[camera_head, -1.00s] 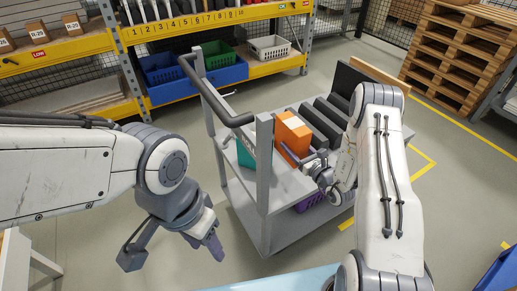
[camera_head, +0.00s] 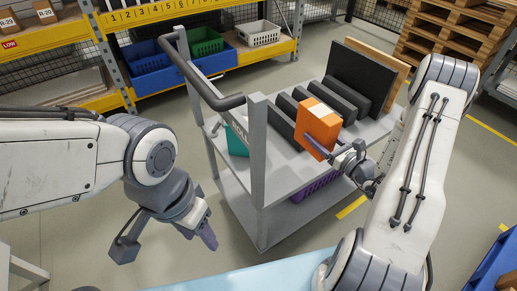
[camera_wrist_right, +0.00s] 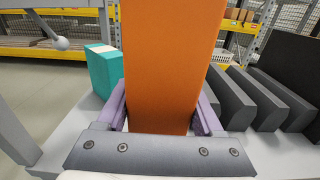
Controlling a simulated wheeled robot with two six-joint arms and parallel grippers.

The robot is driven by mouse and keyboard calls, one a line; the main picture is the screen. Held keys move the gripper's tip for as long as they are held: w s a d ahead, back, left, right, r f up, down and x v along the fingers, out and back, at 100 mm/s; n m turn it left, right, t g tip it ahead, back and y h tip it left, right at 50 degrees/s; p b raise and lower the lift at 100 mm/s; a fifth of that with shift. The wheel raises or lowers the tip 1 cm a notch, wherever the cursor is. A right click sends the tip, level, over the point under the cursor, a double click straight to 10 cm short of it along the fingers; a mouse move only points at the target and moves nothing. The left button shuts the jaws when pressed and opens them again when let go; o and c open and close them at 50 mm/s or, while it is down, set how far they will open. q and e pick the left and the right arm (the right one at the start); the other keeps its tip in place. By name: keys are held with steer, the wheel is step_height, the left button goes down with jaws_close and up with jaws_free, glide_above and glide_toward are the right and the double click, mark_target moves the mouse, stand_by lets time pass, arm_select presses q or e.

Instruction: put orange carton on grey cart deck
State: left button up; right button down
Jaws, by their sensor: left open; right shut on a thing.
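The orange carton (camera_head: 318,128) is a tall box with a pale strip on its top, upright over the grey cart's deck (camera_head: 283,178). My right gripper (camera_head: 325,148) is shut on it. In the right wrist view the carton (camera_wrist_right: 168,65) fills the middle, with one purple finger of my right gripper (camera_wrist_right: 161,110) on either side. I cannot tell whether its bottom touches the deck. My left gripper (camera_head: 197,232) is open and empty, apart from the cart at its lower left.
A teal box (camera_head: 237,141) stands on the deck's left side; it also shows in the wrist view (camera_wrist_right: 104,68). Dark slabs (camera_wrist_right: 255,97) stand in a row to the carton's right. The cart's handle (camera_head: 205,80) rises at the left. A purple crate (camera_head: 315,186) is below the deck.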

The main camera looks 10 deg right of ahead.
steer(key=shift+w+a+f+b, duration=0.4)
steer(key=shift+w+a+f, duration=0.9)
steer(key=shift+f, duration=0.5)
steer(key=shift+w+a+f+b, duration=0.45)
steer(key=shift+w+a+f, duration=0.9)
steer(key=shift+f, duration=0.45)
steer(key=shift+w+a+f+b, duration=0.4)
steer(key=shift+w+a+f, duration=0.7)
steer(key=shift+w+f, duration=0.55)
steer(key=shift+s+f, duration=0.1)
steer(key=shift+s, duration=0.1)
steer(key=shift+f, duration=0.1)
steer(key=shift+f, duration=0.15)
jaws_free()
